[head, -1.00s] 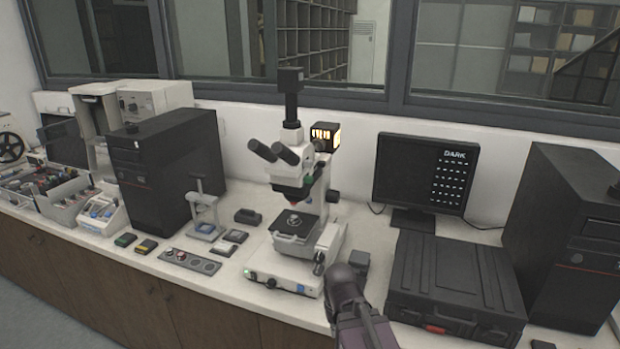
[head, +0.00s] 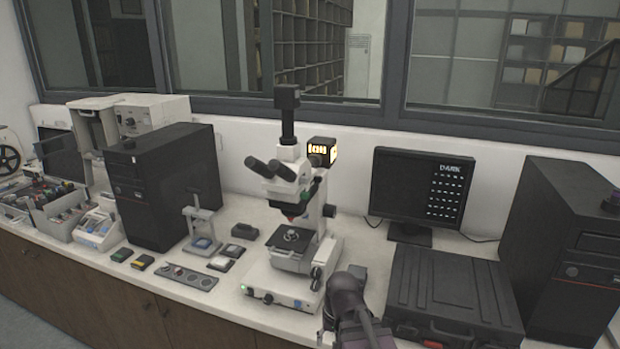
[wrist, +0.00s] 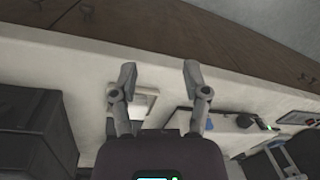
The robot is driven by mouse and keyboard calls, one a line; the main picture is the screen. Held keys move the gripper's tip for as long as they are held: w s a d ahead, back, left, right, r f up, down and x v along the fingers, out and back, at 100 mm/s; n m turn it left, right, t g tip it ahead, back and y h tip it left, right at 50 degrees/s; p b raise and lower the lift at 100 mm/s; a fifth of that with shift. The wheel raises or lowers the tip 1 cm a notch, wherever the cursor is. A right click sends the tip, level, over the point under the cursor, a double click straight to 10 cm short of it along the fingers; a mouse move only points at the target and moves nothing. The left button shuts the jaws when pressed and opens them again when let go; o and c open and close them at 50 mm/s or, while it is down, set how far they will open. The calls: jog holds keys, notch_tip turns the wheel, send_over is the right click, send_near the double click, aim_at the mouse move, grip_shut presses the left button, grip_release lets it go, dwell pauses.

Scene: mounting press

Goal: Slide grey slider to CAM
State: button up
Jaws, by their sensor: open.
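The microscope (head: 297,190) stands on the bench in the middle of the head view, with two dark eyepieces, a camera tube on top and a lit lamp box behind. I cannot make out the grey slider or a CAM mark in either view. Part of the microscope base (wrist: 232,133) shows in the wrist view, with a green light at its front. My gripper (wrist: 157,78) is open and empty, its two fingers apart above the bench's front edge. In the head view my arm is low, right of the microscope base; the fingertips are not clear there.
A black case (head: 452,290) lies right of my arm and also fills the wrist view's left side (wrist: 35,130). A monitor (head: 420,190) reading "DARK" stands behind it. A control strip (head: 185,277) and small pads lie left of the microscope. Black computer towers flank the bench.

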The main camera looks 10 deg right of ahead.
jog(key=w+r+m+t+y+p, duration=0.1)
jog(key=w+r+m+y+p, duration=0.3)
jog(key=w+r+m, duration=0.25)
jog(key=m+t+y+p, duration=0.8)
jog(key=m+y+p, duration=0.25)
jog(key=m, duration=0.55)
send_near(308, 180)
jog(key=v, duration=0.4)
jog(key=shift+w+d+r+p, duration=0.1)
jog(key=shift+d+r+p, duration=0.1)
jog(key=shift+p, duration=0.1)
jog(key=shift+w+a, duration=0.1)
jog(key=shift+a, duration=0.05)
jog(key=shift+f+x, duration=0.2)
jog(key=shift+x, duration=6.55)
grip_shut()
